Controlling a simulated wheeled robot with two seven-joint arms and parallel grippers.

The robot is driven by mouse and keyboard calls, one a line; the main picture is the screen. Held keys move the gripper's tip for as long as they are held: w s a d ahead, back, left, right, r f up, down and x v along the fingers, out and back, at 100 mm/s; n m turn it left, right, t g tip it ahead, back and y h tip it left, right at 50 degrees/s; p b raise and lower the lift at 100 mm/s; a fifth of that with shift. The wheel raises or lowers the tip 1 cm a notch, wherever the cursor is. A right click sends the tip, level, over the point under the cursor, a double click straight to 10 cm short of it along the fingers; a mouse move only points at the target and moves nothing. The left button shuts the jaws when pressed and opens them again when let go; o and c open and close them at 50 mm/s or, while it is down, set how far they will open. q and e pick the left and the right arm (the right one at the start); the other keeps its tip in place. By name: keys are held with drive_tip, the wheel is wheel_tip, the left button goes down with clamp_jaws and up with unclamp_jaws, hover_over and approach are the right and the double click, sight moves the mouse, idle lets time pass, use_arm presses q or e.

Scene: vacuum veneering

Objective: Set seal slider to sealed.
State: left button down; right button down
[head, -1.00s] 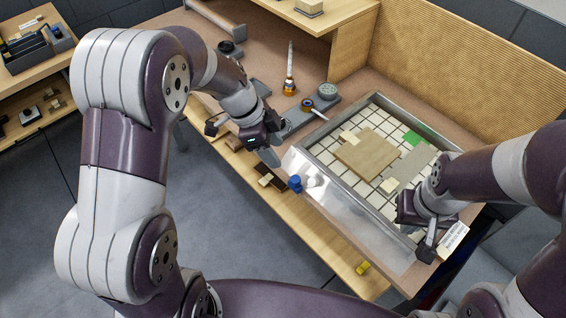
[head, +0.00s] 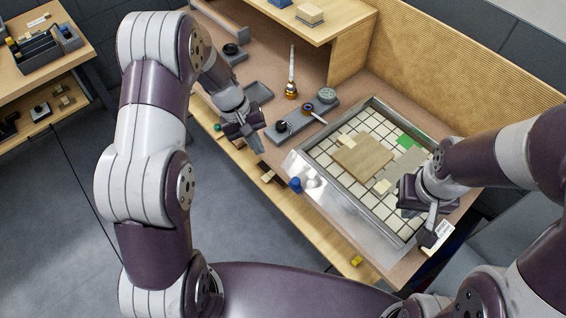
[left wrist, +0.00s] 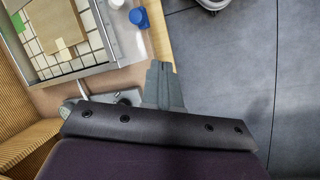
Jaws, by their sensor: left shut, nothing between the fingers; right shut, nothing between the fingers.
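I cannot tell for certain which part is the seal slider. A blue knob (head: 295,184) and a white knob (head: 312,183) stand side by side at the left front corner of the metal-framed tray (head: 350,212). The blue knob (left wrist: 140,18) and white knob (left wrist: 116,3) also show at the top of the left wrist view. My left gripper (head: 258,147) is shut and empty, left of the knobs and apart from them; its fingertips (left wrist: 160,68) show in the wrist view. My right gripper (head: 430,230) is shut and empty over the tray's right front corner.
A tan board (head: 362,156) lies on the tray's white grid. A grey base (head: 310,113) with round fittings stands behind the left gripper, near an amber bottle (head: 291,90). A dark block (head: 272,172) and a yellow piece (head: 356,260) lie along the wooden front edge.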

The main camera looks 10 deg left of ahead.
use_arm(q)
drive_tip(key=n, duration=0.4)
drive_tip(key=n+p, duration=0.4)
drive_tip(key=n, duration=0.3)
hover_over(290, 183)
drive_tip(key=a, duration=0.2)
drive_tip(key=f, duration=0.9)
drive_tip(key=shift+w+f, duration=0.2)
drive_tip(key=shift+f, duration=0.1)
drive_tip(key=shift+d+f, duration=0.1)
